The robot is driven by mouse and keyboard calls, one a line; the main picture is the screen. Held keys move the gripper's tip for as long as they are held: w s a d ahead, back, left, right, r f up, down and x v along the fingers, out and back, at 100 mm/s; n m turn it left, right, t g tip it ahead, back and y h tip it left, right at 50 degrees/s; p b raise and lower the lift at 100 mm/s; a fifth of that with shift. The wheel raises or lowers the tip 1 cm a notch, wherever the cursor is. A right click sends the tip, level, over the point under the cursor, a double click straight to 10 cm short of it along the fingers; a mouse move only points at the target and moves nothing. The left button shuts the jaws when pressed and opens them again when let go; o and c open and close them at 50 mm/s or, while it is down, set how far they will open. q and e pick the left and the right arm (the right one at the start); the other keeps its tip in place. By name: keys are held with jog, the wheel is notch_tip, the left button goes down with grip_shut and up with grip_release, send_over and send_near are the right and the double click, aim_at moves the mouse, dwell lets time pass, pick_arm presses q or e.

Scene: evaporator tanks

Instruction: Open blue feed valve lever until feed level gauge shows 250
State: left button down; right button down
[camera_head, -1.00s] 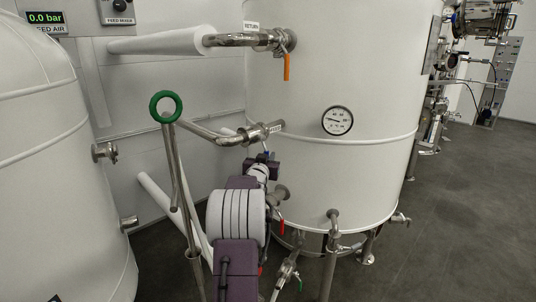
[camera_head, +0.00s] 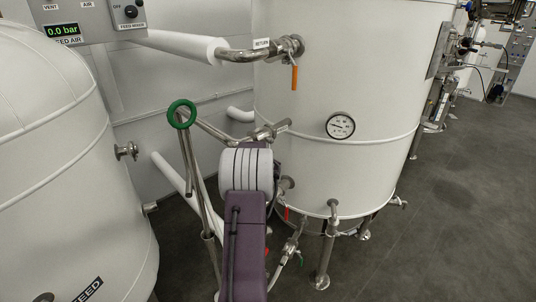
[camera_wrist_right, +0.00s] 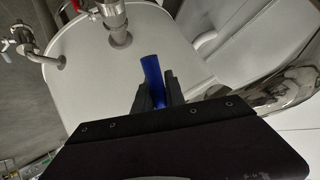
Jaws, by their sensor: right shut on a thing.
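In the right wrist view my right gripper (camera_wrist_right: 153,92) is shut on the blue lever (camera_wrist_right: 150,68), whose rounded end sticks out past the fingers. In the head view my purple and white right arm reaches up from the bottom to the pipework beside the large white tank (camera_head: 350,80). There the arm hides the right gripper and the blue lever. A round dial gauge (camera_head: 340,125) is on the tank; its reading is too small to tell, and I cannot tell whether it is the feed level gauge. My left gripper is not in view.
An orange handle (camera_head: 294,78) hangs from the upper pipe. A green ring (camera_head: 182,114) tops steel rods left of my arm. A white tank labelled FEED (camera_head: 60,180) stands at the left. A panel (camera_head: 80,25) shows 0.0 bar. Open floor (camera_head: 450,220) is at the right.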

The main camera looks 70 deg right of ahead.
jog(key=shift+a, duration=0.1)
dwell(0.4)
jog(key=c, duration=1.4)
grip_release()
jog(key=shift+r, duration=0.1)
jog(key=p+v, duration=0.1)
jog(key=v, duration=0.8)
jog(key=shift+r, duration=0.1)
